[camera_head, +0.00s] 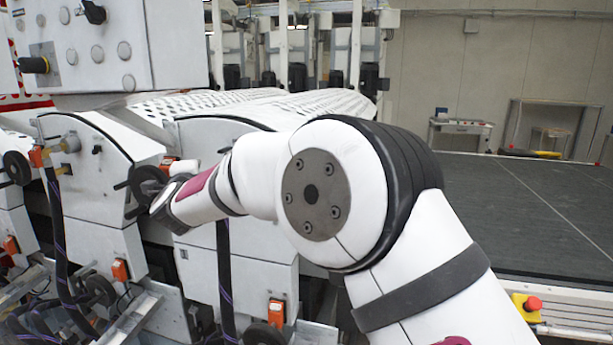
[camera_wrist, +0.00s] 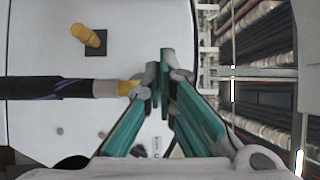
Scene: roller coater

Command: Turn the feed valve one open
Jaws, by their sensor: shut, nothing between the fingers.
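My gripper (camera_wrist: 164,72) has teal fingers in the wrist view. It is shut and empty, its tips close to a brass fitting (camera_wrist: 128,88) at the end of a dark hose (camera_wrist: 45,88). I cannot tell whether they touch. A yellow knob (camera_wrist: 87,35) on a black square plate sits apart, on the white panel at upper left. Another brass fitting (camera_head: 70,143) sits on the left unit. No label shows which valve is number one.
A white control box (camera_head: 85,45) with a black knob hangs above the units. Another black handwheel (camera_head: 17,167) is at far left. Orange switches (camera_head: 121,270) and hoses (camera_head: 56,215) sit low on the units. A dark flat bed (camera_head: 530,205) lies at right.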

